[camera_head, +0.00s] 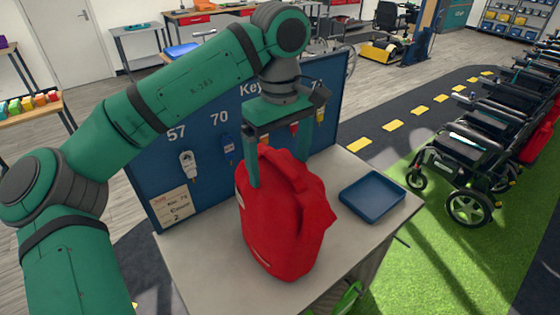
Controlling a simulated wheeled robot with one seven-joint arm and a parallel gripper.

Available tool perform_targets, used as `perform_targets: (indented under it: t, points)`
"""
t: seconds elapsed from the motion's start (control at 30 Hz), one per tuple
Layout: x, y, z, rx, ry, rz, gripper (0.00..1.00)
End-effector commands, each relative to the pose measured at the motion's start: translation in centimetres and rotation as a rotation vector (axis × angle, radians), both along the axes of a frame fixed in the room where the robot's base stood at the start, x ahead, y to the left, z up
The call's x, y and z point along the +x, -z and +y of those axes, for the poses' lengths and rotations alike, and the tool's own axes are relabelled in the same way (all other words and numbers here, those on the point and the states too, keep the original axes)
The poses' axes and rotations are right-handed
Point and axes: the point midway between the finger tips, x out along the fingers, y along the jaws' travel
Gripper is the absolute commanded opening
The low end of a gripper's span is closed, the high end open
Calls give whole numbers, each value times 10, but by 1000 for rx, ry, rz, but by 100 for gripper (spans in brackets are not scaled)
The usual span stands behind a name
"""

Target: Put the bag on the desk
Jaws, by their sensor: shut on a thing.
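A red bag (283,225) with a top handle is upright over the grey desk (190,270). My gripper (280,170) comes down from above, with its green fingers on either side of the bag's upper part, shut on it. The bag's lower end overlaps the desk top in the picture; I cannot tell whether it touches the desk or hangs slightly above it.
A blue tray (372,195) lies on the desk to the right of the bag. A blue key board (205,125) stands along the desk's back. A row of wheelchair-like scooters (470,165) stands on green flooring at right.

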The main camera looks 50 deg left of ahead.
Motion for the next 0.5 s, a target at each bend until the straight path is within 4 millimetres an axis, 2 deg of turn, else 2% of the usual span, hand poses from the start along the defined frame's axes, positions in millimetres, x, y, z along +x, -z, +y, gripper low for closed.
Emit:
perform_targets:
  t: [0.2,0.23,0.27,0.5]
  points:
    - [1,4,-1,0,1,-2,36]
    - [1,5,-1,0,1,-2,92]
    - [1,5,-1,0,1,-2,99]
    - [0,4,0,0,-1,-2,100]
